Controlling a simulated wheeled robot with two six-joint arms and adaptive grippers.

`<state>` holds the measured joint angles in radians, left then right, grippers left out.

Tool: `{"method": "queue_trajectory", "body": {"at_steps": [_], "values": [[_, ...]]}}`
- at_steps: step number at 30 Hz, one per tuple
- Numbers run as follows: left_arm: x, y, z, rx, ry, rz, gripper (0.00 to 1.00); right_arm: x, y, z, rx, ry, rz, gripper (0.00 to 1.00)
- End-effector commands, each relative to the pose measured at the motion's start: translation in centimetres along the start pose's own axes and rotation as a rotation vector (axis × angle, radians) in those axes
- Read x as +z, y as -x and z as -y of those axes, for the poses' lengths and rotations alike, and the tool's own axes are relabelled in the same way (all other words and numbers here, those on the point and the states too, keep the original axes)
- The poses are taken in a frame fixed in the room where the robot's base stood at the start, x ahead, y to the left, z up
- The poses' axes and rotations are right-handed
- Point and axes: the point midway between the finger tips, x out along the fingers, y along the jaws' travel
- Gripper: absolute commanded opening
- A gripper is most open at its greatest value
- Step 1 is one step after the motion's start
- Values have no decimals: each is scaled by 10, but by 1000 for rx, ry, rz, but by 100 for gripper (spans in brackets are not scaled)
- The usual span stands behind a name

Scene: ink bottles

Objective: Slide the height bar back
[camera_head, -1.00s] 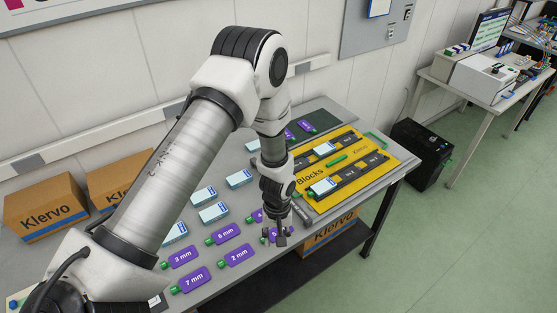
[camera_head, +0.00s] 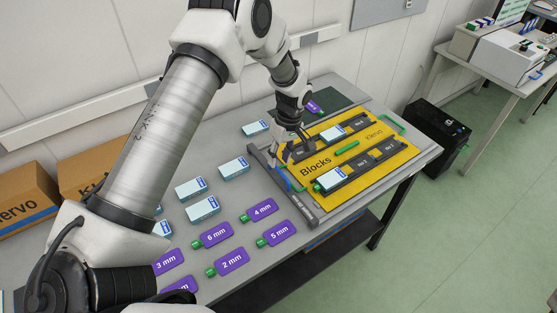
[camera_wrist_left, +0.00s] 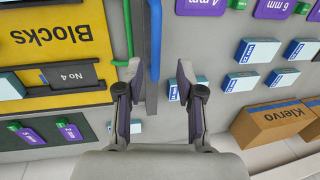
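The height bar (camera_head: 309,214) is a long dark grey bar along the left edge of the yellow Blocks board (camera_head: 318,169). A blue strip (camera_head: 292,183) runs beside it; the strip shows in the wrist view as a vertical blue piece (camera_wrist_left: 155,40). My left gripper (camera_head: 288,147) is over the bar's far part, near the board's upper left corner. In the left wrist view the fingers (camera_wrist_left: 159,70) are apart with nothing held. The grey bar (camera_wrist_left: 140,20) passes by the left finger. I cannot tell whether a finger touches it. My right gripper is not in view.
Pale blue blocks (camera_head: 235,168) and purple mm tags (camera_head: 277,234) lie on the table left of the bar. Dark rails (camera_head: 384,152) with blocks lie on the board. Cardboard boxes (camera_head: 25,205) stand at left. Bare table separates some blocks and tags.

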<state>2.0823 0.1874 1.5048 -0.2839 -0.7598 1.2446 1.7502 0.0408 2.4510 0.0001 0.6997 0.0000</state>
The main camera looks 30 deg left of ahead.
Motion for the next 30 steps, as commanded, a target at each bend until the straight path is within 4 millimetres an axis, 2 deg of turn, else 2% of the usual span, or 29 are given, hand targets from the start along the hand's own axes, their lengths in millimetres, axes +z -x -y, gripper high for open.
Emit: {"method": "queue_trajectory", "body": {"at_steps": [1, 6, 13, 14, 16, 17, 30], "values": [[0, -7, 2, -4, 0, 2, 37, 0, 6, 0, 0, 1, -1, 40], [0, -26, 0, 0, 0, 0, 37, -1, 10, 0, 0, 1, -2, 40], [0, -29, 0, 0, 0, 0, 37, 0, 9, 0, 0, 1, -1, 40], [0, -29, 0, 0, 0, 0, 30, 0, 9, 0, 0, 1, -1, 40], [0, -29, 0, 0, 0, 0, 5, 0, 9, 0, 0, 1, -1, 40], [0, -29, 0, 0, 0, 0, 0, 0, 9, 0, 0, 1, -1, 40], [0, -30, -3, 0, -1, 0, 0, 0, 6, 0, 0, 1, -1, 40]]}}
